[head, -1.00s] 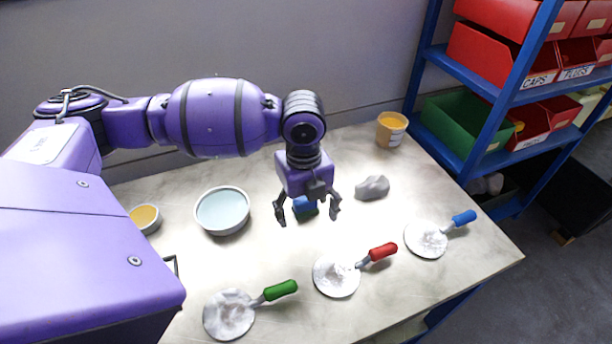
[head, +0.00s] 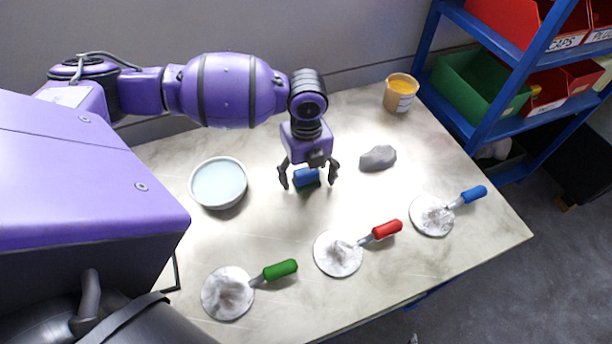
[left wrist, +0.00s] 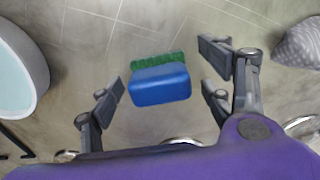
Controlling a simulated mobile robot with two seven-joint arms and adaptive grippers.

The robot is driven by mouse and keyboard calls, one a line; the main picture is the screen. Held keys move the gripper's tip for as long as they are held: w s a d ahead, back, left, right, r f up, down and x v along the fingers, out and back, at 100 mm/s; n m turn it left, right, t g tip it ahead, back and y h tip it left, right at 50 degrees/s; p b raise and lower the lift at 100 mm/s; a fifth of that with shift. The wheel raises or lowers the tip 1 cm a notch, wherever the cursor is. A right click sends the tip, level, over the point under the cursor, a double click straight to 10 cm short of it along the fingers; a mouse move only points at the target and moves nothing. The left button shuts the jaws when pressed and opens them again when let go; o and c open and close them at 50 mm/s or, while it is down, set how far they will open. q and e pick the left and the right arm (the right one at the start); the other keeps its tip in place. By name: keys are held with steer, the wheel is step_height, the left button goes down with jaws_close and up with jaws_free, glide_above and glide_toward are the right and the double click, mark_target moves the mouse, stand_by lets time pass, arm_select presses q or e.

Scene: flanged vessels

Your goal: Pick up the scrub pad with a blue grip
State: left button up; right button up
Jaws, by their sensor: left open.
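The scrub pad with a blue grip (head: 307,177) lies on the table; in the left wrist view its blue grip (left wrist: 160,86) shows with a green pad edge (left wrist: 152,61) behind it. My left gripper (head: 308,182) is above it, with its fingers apart on either side of the pad. In the left wrist view the open fingertips (left wrist: 165,82) flank the pad with a gap on each side. I cannot tell how far above the table the fingertips are. My right gripper is not in view.
A bowl of pale liquid (head: 219,183) stands left of the pad and a grey lump (head: 378,158) right of it. Trowels with green (head: 280,269), red (head: 387,229) and blue (head: 473,194) handles lie in front. A tub (head: 400,93) stands at the back, near a shelf (head: 480,120).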

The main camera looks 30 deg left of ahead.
mark_target(307, 171)
arm_select(q)
steer(key=shift+f, duration=0.25)
steer(key=c, duration=1.2)
steer(key=shift+c, duration=0.2)
steer(key=shift+r, duration=0.1)
steer(key=shift+r, duration=0.5)
step_height(307, 171, up, 2)
steer(key=shift+d+r, duration=0.1)
steer(key=shift+r, duration=0.15)
steer(key=s+d+r, duration=0.9)
steer(key=d, duration=0.1)
steer(key=shift+s+r+p, duration=0.25)
steer(key=shift+s+p, duration=0.05)
steer(key=shift+s, duration=0.05)
